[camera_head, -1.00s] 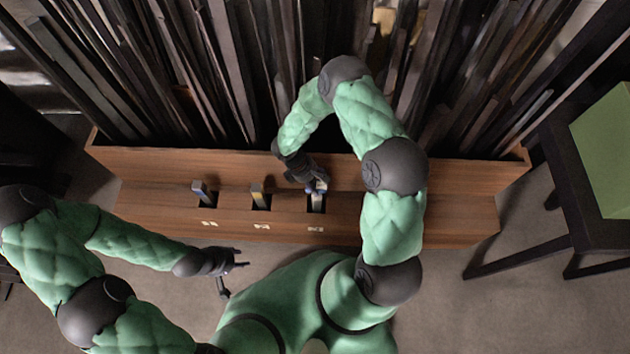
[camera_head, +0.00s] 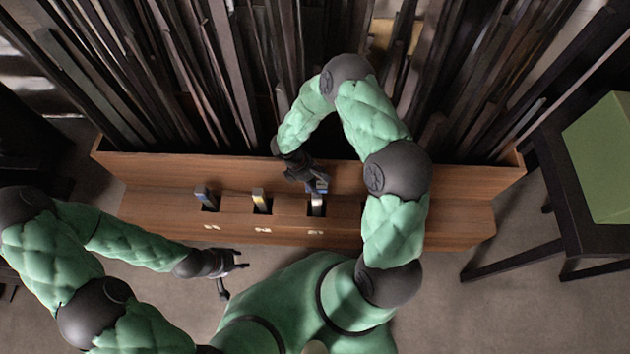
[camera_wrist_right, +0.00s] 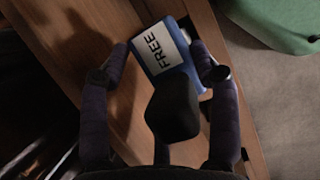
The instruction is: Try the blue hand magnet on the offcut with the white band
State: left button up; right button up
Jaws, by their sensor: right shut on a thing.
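The blue hand magnet (camera_wrist_right: 164,58) shows in the right wrist view, with a white label reading FREE. My right gripper (camera_head: 318,180) is shut on it; it also shows in the wrist view (camera_wrist_right: 166,76). In the head view the magnet (camera_head: 322,187) is just above the right-hand slot. The offcut with the white band (camera_head: 317,207) stands in that slot, partly covered by magnet and gripper. I cannot tell whether they touch. My left gripper (camera_head: 235,274) is open and empty in front of the wooden rack.
Two other offcuts stand in the rack (camera_head: 410,220): one with a yellow band (camera_head: 260,199) in the middle slot, one bluish-grey (camera_head: 205,197) in the left slot. Many long dark bars (camera_head: 220,70) rise behind. A dark stand with a green top (camera_head: 600,150) is at right.

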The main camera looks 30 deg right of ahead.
jog(key=shift+r+p, duration=1.75)
jog(key=shift+r, duration=0.95)
